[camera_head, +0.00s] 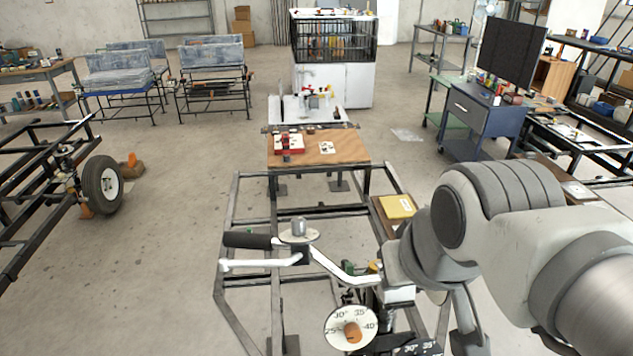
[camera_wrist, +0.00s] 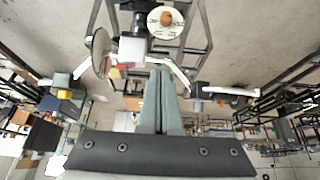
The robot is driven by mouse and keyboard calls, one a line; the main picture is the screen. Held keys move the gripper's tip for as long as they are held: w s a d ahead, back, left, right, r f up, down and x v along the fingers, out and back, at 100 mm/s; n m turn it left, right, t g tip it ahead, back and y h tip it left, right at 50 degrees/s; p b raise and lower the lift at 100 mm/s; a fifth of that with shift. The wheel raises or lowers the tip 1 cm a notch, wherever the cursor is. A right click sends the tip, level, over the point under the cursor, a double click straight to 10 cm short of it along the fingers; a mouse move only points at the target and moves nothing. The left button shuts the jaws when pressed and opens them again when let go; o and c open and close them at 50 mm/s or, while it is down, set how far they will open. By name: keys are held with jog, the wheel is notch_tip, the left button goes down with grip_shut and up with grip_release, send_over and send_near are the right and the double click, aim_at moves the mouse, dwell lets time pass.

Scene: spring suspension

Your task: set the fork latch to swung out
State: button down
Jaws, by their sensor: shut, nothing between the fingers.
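I cannot pick out the fork latch for sure in either view. A round white dial (camera_head: 351,328) with degree marks and an orange-brown centre sits on the front of the metal frame; it also shows at the top of the wrist view (camera_wrist: 176,27). Above it in the head view, a white bent bar (camera_head: 335,266) carries a black grip (camera_head: 247,240). My gripper (camera_wrist: 160,74) has its two grey fingers together and empty. In the wrist view its tips lie over the white bar and beside a white block (camera_wrist: 132,48); contact cannot be told. My arm hides the area right of the dial.
The open tubular frame (camera_head: 232,187) surrounds the mechanism. A wooden board (camera_head: 345,149) with small red and white parts lies behind it. A yellow box (camera_head: 397,207) sits near my arm. Clear floor (camera_head: 175,260) lies left of the frame.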

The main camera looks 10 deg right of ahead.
dwell(0.3)
jog(key=w+f+n+g, duration=0.1)
jog(key=w+f, duration=0.3)
jog(key=w, duration=0.3)
jog(key=w+d+f+g+p, duration=0.1)
jog(key=w+f, duration=0.3)
jog(key=w, duration=0.3)
jog(key=w+d+f+n+g+y, duration=0.1)
jog(key=w+f, duration=0.3)
jog(key=w, duration=0.3)
jog(key=shift+w+f+n, duration=0.3)
jog(key=d+x, duration=0.1)
jog(key=x, duration=0.9)
jog(key=shift+a, duration=0.5)
